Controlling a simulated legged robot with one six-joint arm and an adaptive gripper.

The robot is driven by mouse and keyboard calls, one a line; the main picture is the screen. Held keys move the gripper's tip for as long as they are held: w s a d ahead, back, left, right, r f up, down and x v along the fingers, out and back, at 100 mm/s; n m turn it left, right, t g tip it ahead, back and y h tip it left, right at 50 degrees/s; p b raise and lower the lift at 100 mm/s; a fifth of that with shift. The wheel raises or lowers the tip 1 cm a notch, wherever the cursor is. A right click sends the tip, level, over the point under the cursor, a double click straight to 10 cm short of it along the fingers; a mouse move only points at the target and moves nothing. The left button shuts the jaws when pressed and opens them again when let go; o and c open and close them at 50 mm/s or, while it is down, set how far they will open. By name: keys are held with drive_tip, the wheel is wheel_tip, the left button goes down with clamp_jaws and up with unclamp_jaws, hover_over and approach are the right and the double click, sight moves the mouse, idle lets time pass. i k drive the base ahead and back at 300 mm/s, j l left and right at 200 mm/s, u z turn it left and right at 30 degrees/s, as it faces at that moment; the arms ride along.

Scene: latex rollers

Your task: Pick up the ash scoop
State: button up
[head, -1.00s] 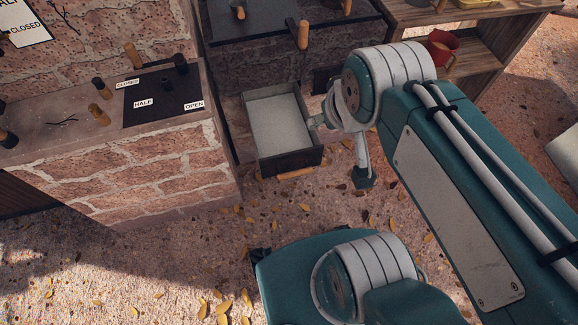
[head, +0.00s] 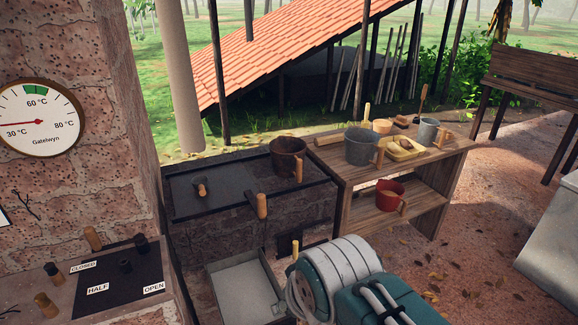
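I cannot pick out the ash scoop with certainty. A red vessel (head: 388,196) with a wooden handle stands on the lower shelf of the wooden table. My teal and white arm fills the bottom centre and covers part of the drawer's surroundings. My gripper is not visible.
The wooden table (head: 452,150) carries a grey bucket (head: 361,147), a yellow tray (head: 405,151) and a grey mug (head: 428,131). A brown pot (head: 287,157) sits on the stove top (head: 235,190). A brick ledge with a damper plate (head: 120,278) stands left. Leafy ground lies open at right.

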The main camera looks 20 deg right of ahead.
sight(200, 182)
drive_tip(key=i+l, duration=0.2)
drive_tip(key=i, duration=0.25)
drive_tip(key=i+l, duration=0.15)
drive_tip(key=i, duration=0.3)
